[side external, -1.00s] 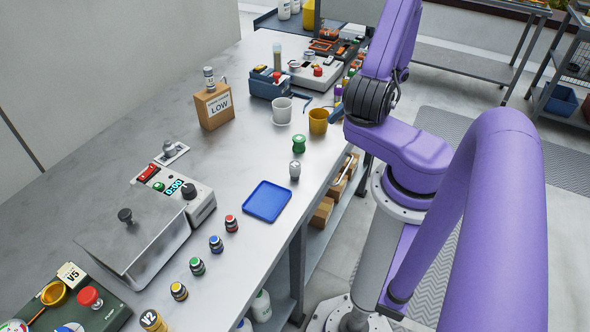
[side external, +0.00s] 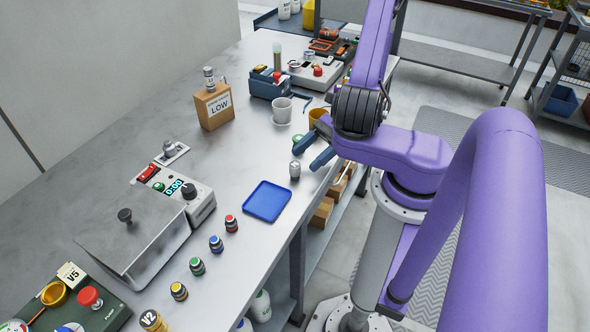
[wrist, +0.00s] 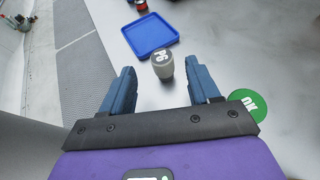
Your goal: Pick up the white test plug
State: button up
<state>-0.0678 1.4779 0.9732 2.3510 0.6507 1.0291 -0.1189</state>
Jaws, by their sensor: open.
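The white test plug (side external: 295,170) stands upright on the metal bench, a small grey-white piece beside the blue tray. In the wrist view the plug appears between and slightly beyond the fingertips of my gripper (wrist: 160,74). I see no contact.
A green OK piece (wrist: 248,104) stands beside the right finger in the wrist view. The blue tray (side external: 267,201) lies just beyond the plug. Open bench lies left of the plug.

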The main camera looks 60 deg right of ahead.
aim_at(295, 164)
jog(key=shift+x, duration=2.55)
jog(key=shift+w+d+r, duration=0.1)
jog(key=shift+w+r, duration=0.05)
jog(key=shift+c, duration=0.2)
jog(key=c, duration=1)
